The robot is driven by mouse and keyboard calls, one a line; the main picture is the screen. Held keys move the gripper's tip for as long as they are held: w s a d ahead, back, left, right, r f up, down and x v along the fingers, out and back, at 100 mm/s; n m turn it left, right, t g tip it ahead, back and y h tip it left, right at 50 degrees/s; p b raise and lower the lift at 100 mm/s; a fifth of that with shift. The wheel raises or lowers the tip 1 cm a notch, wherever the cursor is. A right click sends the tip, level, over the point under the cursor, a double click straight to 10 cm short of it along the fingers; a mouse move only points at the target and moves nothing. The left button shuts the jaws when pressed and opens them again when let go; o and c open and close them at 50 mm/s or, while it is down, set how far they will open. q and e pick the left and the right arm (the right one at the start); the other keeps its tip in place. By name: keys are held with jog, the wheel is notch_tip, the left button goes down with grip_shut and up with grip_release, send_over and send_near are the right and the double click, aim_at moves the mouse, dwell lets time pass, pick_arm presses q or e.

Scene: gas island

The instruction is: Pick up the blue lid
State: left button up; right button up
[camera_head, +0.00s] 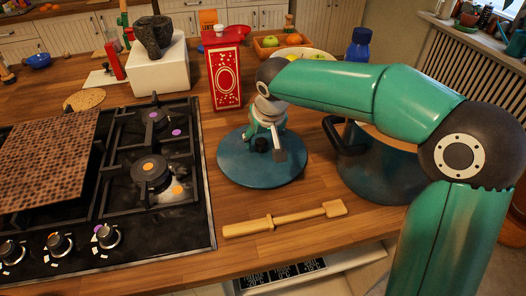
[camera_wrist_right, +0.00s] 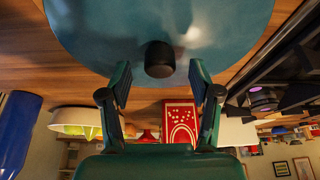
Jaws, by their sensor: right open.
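The blue lid (camera_head: 236,165) is round and lies flat on the wooden counter, between the stove and the pot. It fills the top of the right wrist view (camera_wrist_right: 105,38), with its short black knob (camera_wrist_right: 159,59). My right gripper (camera_head: 271,146) is above the lid, pointing down at it. In the right wrist view its two fingers (camera_wrist_right: 160,74) are apart, one on each side of the knob and a little short of it. I see no contact with the knob. In the head view the gripper partly hides the lid's middle. My left gripper is not in view.
A blue pot (camera_head: 372,181) with a black handle stands right of the lid, partly under my right arm. A red tin (camera_head: 224,75) stands behind the lid. A wooden utensil (camera_head: 285,219) lies in front. The gas stove (camera_head: 150,222) is at left.

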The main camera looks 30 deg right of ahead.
jog(key=shift+x, duration=1.2)
jog(key=shift+r, duration=0.1)
grip_shut()
